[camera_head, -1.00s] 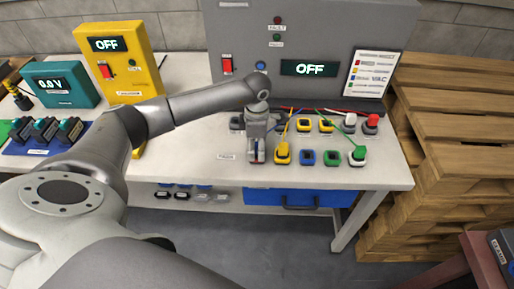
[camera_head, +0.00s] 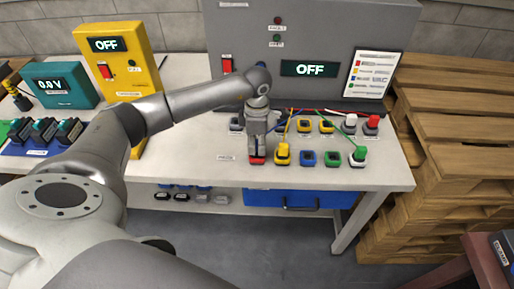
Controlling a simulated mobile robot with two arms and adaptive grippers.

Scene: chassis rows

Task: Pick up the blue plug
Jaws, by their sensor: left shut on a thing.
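My left gripper (camera_head: 257,151) is shut, pointing down just above a red socket block (camera_head: 258,161) in the front row on the white workbench. A blue cable runs from the grey cabinet towards it. The blue plug is mostly hidden between the fingers; no blue plug shows elsewhere. I cannot tell whether it is clear of the red socket. To the right in the front row are a yellow plug (camera_head: 282,149) in a yellow socket, an empty blue socket (camera_head: 308,158), an empty green socket (camera_head: 332,159) and a green plug (camera_head: 360,152). My right gripper is not in view.
The grey cabinet (camera_head: 320,35) with an OFF display stands behind the sockets. A red plug (camera_head: 372,121) and cables lie close on the right. A yellow power unit (camera_head: 113,63) and teal meter (camera_head: 56,88) stand left. Wooden pallets (camera_head: 450,150) are beside the bench (camera_head: 390,172).

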